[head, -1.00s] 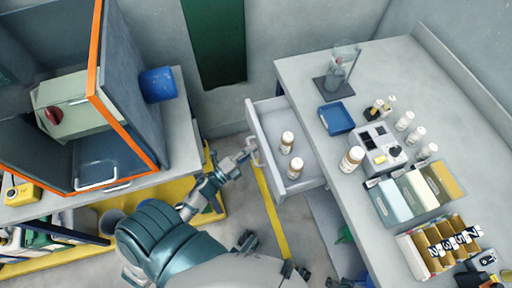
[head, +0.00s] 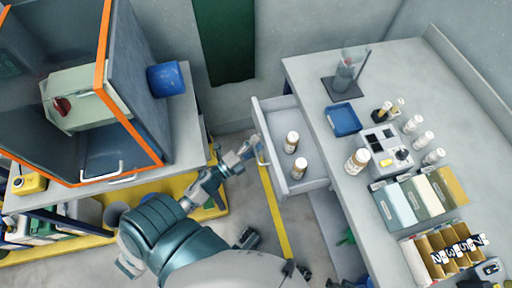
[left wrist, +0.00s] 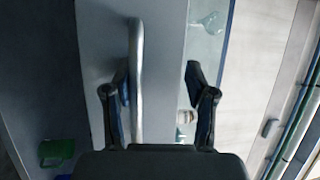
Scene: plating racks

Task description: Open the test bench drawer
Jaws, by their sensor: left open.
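The test bench drawer (head: 268,143) is pulled out from the left side of the bench, its inside exposed. Two white bottles with brown caps (head: 291,142) (head: 299,168) stand in it. My left gripper (head: 254,150) is at the handle on the drawer's front. In the left wrist view the open fingers (left wrist: 158,82) stand on either side of the pale handle bar (left wrist: 136,70) and the drawer front's edge. The bar is close to the left finger; I cannot tell if they touch. My right gripper is not in view.
The test bench (head: 418,75) carries a blue tray (head: 343,119), several bottles, a grey block (head: 388,143) and folders. An orange-edged cabinet (head: 139,125) stands on the left, with a blue cup (head: 165,79) beside it. Floor with a yellow line (head: 274,212) lies between.

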